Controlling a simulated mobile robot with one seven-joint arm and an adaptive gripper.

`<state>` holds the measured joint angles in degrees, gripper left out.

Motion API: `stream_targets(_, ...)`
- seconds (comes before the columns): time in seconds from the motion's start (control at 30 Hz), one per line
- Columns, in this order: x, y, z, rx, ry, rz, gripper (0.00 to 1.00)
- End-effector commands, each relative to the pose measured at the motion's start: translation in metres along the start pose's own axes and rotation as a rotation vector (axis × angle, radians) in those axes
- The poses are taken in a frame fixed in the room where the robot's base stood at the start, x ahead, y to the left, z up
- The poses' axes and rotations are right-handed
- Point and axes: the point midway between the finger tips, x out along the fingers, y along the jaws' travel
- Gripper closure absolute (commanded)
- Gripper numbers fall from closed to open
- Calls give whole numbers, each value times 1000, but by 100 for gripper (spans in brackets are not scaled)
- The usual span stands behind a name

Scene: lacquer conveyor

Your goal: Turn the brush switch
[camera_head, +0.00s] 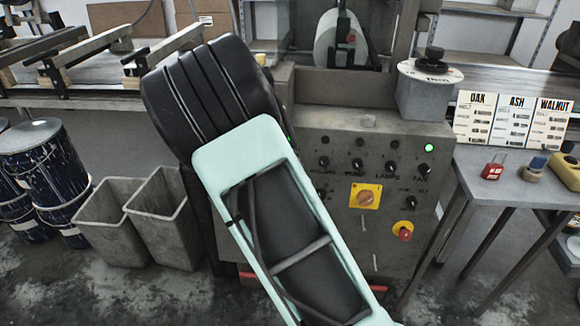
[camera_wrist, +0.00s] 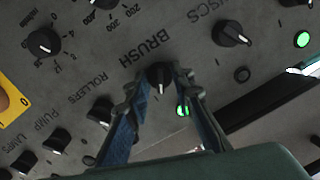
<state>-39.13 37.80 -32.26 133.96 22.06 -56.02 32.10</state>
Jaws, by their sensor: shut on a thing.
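The brush switch (camera_wrist: 159,74) is a small black knob under the word BRUSH on a grey control panel, seen in the wrist view. My gripper (camera_wrist: 160,84) is shut on it, with one blue-grey finger on each side of the knob. A green lamp (camera_wrist: 182,108) glows between the fingers, close to the knob. In the head view the control panel (camera_head: 340,235) shows, but my arm hides the switch and my gripper there. I cannot make out the knob's exact pointer position.
Near the switch are the black rollers knob (camera_wrist: 100,111), pump knob (camera_wrist: 57,140) and discs knob (camera_wrist: 232,34). A rotary switch on a yellow plate (camera_head: 366,197) and a red stop button (camera_head: 404,232) sit lower on the panel. A side table (camera_head: 490,197) stands at right.

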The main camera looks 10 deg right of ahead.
Motion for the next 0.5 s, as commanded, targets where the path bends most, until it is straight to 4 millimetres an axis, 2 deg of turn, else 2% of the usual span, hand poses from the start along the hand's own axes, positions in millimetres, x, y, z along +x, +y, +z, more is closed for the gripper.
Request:
stream_targets(0.37, 0, 0, 0, 7, -1, 0, 100)
stream_targets(0.4, 0, 0, 0, 7, -1, 0, 76)
stream_targets(0.5, 0, 0, 0, 6, -1, 0, 65)
